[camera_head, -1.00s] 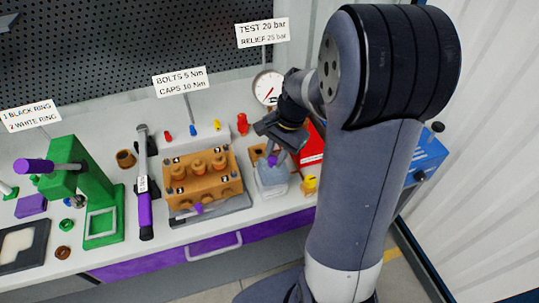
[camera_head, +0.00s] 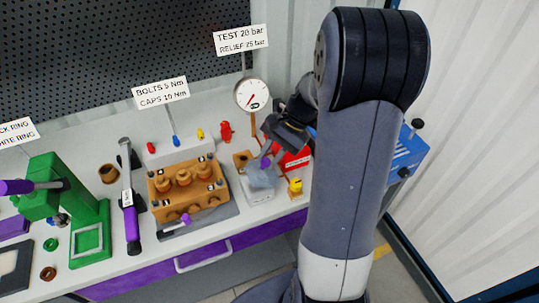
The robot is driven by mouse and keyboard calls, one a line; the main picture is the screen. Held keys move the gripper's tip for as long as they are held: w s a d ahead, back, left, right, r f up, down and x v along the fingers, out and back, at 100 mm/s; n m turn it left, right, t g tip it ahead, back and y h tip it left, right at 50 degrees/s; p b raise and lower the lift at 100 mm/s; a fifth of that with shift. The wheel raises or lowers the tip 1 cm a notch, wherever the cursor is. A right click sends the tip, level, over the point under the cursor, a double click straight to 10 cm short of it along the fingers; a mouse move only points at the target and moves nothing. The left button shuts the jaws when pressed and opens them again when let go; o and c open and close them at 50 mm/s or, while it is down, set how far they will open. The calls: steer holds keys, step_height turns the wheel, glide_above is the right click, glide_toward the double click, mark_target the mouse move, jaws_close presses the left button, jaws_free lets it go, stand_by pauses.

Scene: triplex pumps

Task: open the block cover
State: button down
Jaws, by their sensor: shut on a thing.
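A small light-grey block (camera_head: 257,196) stands on the bench to the right of the orange pump block. Its grey cover (camera_head: 262,180) is on top and looks somewhat tilted; how far it is open I cannot tell. A purple grip (camera_head: 265,163) shows at the cover's upper side. My gripper (camera_head: 268,155) is right at this grip, shut on it, coming down from the upper right. The fingertips are small and partly hidden by the gripper body.
The orange pump block (camera_head: 187,182) sits left on a grey plate. A pressure gauge (camera_head: 251,95) stands behind, a yellow part (camera_head: 295,186) and red case (camera_head: 293,158) to the right. A torque wrench (camera_head: 130,205) and green press (camera_head: 75,215) are farther left.

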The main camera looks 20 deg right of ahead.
steer(key=c, duration=1.2)
jaws_free()
steer(key=shift+a, duration=0.15)
